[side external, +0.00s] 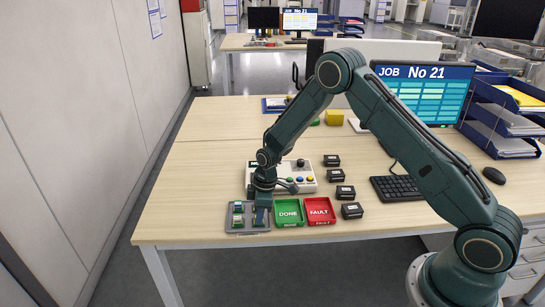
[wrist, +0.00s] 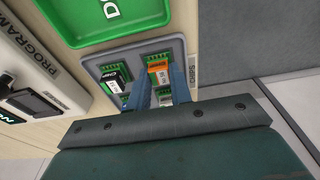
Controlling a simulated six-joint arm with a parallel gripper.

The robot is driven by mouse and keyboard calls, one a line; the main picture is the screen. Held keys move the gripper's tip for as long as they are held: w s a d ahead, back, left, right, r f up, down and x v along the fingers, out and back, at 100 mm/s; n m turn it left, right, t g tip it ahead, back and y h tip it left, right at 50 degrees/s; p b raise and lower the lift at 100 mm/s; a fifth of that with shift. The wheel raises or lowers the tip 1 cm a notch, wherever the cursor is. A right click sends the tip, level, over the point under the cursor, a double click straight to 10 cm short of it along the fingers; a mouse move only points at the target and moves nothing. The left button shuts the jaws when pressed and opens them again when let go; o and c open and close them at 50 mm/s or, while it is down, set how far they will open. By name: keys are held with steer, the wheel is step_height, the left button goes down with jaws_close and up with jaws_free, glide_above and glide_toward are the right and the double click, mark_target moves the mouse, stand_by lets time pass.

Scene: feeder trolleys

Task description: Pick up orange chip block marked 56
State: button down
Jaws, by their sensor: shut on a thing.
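The orange chip block (wrist: 159,70) sits in the grey chip tray (wrist: 93,66) in the wrist view, with green parts at its end. Its number is too small to read. My gripper (wrist: 161,86) has one finger on each side of it and is shut on it. A black chip block (wrist: 114,75) sits beside it to the left. In the side external view my gripper (side external: 262,212) points down into the right part of the grey tray (side external: 233,230). There the fingers and arm hide most of the orange block.
The green DONE tray (side external: 289,211) and red FAULT tray (side external: 319,210) stand right of the chip tray. The programmer (side external: 307,178) lies behind them. Several small black boxes (side external: 345,192), a keyboard (side external: 397,188) and a monitor (side external: 425,92) are farther right. The table's left side is clear.

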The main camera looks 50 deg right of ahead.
steer(key=shift+r, duration=0.2)
step_height(320, 180, up, 20)
steer(key=shift+f, duration=0.15)
stand_by(0.5)
